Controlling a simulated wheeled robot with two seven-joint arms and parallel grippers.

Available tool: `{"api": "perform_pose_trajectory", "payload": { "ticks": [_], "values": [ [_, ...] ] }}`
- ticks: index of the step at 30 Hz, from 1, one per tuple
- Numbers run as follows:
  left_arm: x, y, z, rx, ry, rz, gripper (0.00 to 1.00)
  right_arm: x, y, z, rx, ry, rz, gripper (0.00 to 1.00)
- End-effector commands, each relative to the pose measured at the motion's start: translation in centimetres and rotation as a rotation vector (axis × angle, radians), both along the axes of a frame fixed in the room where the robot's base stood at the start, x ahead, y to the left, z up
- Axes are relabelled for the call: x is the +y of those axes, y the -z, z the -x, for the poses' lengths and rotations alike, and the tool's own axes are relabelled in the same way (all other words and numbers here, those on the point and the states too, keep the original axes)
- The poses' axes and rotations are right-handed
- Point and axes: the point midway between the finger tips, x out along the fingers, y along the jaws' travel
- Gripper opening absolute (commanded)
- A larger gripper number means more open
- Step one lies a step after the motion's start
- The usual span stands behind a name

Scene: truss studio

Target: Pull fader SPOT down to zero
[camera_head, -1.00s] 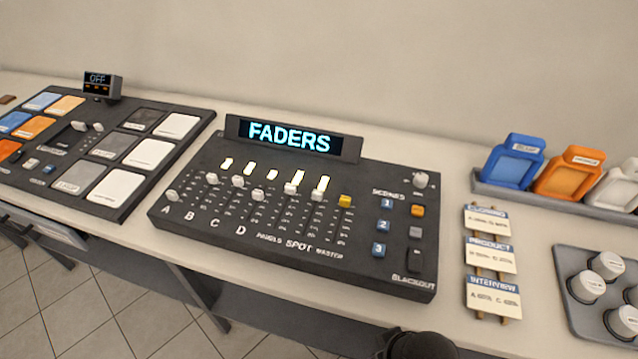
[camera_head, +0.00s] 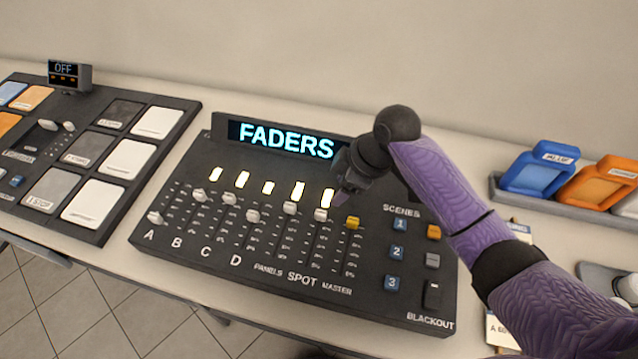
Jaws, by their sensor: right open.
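The dark fader console (camera_head: 180,262) stands on the counter with a lit FADERS display (camera_head: 287,140). The SPOT fader (camera_head: 321,214) has a pale cap near the top of its slot, above the SPOT label, with a lit bar above it. The PANELS fader (camera_head: 290,207) is to its left and the yellow MASTER fader (camera_head: 352,222) to its right. My right gripper (camera_head: 342,204) is open and empty, its fingers pointing down above the SPOT and MASTER caps. I cannot tell whether it touches them. My left gripper is out of view.
Several scene buttons (camera_head: 397,252) and a BLACKOUT switch (camera_head: 433,295) are at the console's right. Faders A to D are at its left. A pad panel (camera_head: 80,205) stands further left. Blue (camera_head: 540,172) and orange (camera_head: 600,185) holders stand at the back right.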

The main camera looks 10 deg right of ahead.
Motion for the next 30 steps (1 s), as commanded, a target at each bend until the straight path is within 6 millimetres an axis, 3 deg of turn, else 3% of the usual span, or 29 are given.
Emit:
{"api": "perform_pose_trajectory", "payload": {
  "ticks": [7, 12, 22, 23, 30],
  "values": [
    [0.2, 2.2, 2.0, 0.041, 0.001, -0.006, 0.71, 2.0, 5.6, -0.7, 0.004, 0.0, -0.002, 0.59],
    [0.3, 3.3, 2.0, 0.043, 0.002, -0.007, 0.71, 3.1, 8.3, -1.1, 0.002, 0.001, -0.001, 0.59],
    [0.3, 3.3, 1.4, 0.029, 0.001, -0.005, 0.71, 3.4, 8.8, -1.3, -0.002, 0.001, 0.001, 0.59],
    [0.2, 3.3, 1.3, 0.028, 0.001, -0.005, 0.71, 3.4, 8.8, -1.3, -0.002, 0.001, 0.001, 0.57],
    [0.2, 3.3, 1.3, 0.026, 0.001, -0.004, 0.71, 3.4, 8.8, -1.3, -0.001, 0.001, 0.0, 0.06]
  ]
}}
